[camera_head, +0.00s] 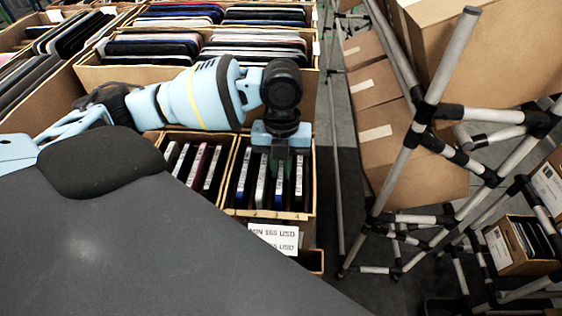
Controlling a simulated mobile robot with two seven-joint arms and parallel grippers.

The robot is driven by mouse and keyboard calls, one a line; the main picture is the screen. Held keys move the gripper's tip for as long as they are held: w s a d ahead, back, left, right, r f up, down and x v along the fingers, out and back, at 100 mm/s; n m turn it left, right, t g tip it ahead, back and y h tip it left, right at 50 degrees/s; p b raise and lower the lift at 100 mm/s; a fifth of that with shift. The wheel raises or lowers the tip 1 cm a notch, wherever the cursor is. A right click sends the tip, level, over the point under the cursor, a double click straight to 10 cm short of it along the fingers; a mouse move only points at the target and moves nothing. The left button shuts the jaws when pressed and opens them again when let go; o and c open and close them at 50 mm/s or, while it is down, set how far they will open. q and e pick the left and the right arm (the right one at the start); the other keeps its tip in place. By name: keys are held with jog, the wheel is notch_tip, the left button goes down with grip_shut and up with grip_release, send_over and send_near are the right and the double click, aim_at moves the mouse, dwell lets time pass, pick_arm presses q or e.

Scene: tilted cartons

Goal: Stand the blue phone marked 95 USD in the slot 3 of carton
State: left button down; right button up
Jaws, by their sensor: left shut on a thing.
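The carton (313,190) stands below my left gripper (281,165), with several phones upright in a row inside it. Its front wall carries small marks that are too small to read. My left gripper points down over the carton and is shut on a phone that is mostly hidden by the fingers. A phone with a blue face (279,195) shows directly below the fingers, and it seems to be the one held; I cannot read any price on it. I cannot tell whether it rests on the slot floor. My right gripper is not in view.
A neighbouring carton (231,150) to the left holds more phones. A white price sign (275,237) hangs in front. Larger phone cartons (120,75) fill the back. A tube rack (420,120) with brown boxes (375,85) stands at right, with bare floor between.

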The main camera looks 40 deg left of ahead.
pick_arm(q)
jog(key=c, duration=1.3)
grip_release()
jog(key=shift+c, duration=0.2)
jog(key=shift+r, duration=0.1)
